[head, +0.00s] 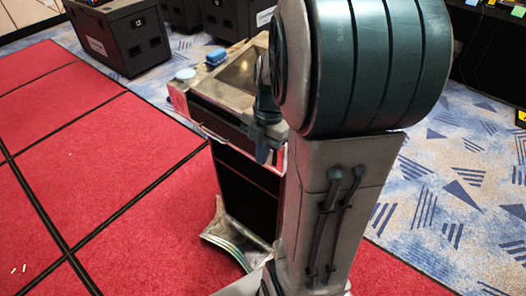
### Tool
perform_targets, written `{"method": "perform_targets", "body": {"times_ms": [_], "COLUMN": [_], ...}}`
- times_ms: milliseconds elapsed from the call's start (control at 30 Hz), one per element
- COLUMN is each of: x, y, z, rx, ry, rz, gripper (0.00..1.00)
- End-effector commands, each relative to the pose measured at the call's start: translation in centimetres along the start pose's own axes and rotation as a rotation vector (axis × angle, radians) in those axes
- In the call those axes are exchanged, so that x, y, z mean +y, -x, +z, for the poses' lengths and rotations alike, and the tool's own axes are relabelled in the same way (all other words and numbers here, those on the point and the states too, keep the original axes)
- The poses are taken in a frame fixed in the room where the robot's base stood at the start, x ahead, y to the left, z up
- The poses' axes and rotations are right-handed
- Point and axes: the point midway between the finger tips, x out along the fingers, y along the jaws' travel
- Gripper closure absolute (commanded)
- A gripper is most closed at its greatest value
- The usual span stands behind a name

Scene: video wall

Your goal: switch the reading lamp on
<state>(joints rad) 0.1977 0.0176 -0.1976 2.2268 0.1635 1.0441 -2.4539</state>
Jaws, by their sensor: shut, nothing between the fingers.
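I cannot make out the reading lamp in the head view; my arm covers a large part of the right and middle. A wooden lectern (217,98) with a dark front stands in the middle, and my arm hides its right side. What seems to be my gripper (262,154) is small and dark at the lectern's near right edge, pointing down. It is shut with nothing seen in it. I cannot tell whether it touches the lectern.
A white round thing (186,74) and a blue thing (216,57) lie on the lectern's top. Dark cases (120,35) stand behind on blue patterned carpet. A dark unit with coloured bits (490,50) stands at the far right.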

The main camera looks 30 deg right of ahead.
Motion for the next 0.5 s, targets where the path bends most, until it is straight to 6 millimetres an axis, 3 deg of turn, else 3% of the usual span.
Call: {"method": "perform_targets", "body": {"times_ms": [233, 400, 500], "x": [0.1, 0.4, 0.5], "y": [-0.1, -0.2, 2.5], "z": [-1.0, -4.2, -2.9], "rx": [0.0, -0.001, -0.004], "ry": [0.002, 0.005, -0.003], "rz": [0.001, 0.002, 0.005], "gripper": [1.0, 1.0, 1.0]}}
